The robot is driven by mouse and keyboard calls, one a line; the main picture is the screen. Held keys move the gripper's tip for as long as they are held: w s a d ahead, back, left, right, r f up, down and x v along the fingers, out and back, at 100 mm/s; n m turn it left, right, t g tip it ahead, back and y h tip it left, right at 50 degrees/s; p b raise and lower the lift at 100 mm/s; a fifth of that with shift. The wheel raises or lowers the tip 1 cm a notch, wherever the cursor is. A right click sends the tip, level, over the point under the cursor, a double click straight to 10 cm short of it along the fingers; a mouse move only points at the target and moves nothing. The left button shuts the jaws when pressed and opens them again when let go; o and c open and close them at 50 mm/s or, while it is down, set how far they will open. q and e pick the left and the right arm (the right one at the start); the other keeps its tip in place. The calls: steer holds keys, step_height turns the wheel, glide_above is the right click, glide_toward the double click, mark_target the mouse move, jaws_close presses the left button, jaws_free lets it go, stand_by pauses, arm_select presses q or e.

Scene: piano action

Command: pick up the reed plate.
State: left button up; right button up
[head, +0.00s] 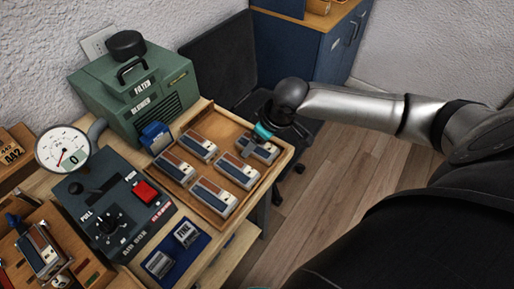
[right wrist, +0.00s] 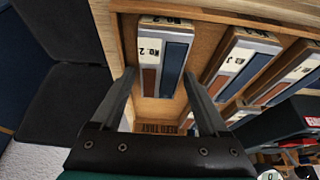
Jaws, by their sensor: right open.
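Several grey blocks with brown and blue strips, which look like the reed plates, lie in a wooden tray (head: 222,221). One block at the tray's right corner (head: 268,151) is partly covered by my right gripper (head: 255,146). In the right wrist view a block labelled "No. 2" (right wrist: 163,58) lies between the fingers of the right gripper (right wrist: 158,73). The gripper is open, one finger on each side of the block; I cannot tell whether they touch it. My left gripper is not in view.
Other blocks (head: 213,194) lie close by in the tray. A green blower box (head: 137,92) stands behind it, with a small blue object (head: 155,137) between. A dark control box (head: 112,215) with a dial gauge (head: 62,149) is left. A dark chair (head: 222,62) stands beyond the bench.

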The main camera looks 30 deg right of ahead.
steer(key=shift+f+p, duration=0.25)
steer(key=shift+p, duration=0.15)
stand_by(0.6)
jaws_close()
stand_by(0.5)
